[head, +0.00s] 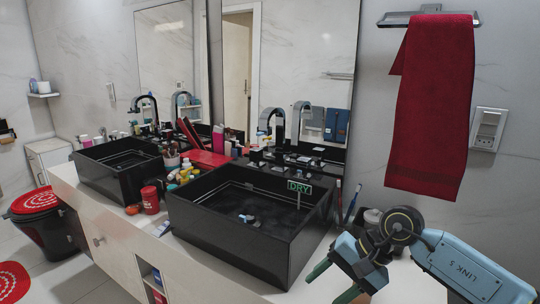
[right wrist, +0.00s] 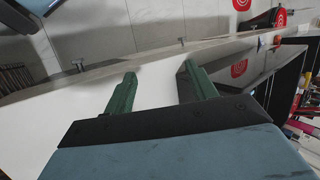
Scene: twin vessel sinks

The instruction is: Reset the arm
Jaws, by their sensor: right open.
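My right arm comes in from the lower right in the head view. Its gripper (head: 332,283) has green fingers and is near the front right corner of the nearer black sink (head: 238,242), low in the picture. In the right wrist view the gripper (right wrist: 158,82) is open, its two green fingers well apart with nothing between them. White counter surface shows behind the fingers, and a dark sink wall is close by the right finger. My left gripper is not in view.
A second black sink (head: 122,175) stands farther left. Bottles and a red jar (head: 150,199) crowd the counter between the sinks. A small green DRY sign (head: 299,187) shows at the nearer sink. A red towel (head: 430,120) hangs on the right wall, above my arm.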

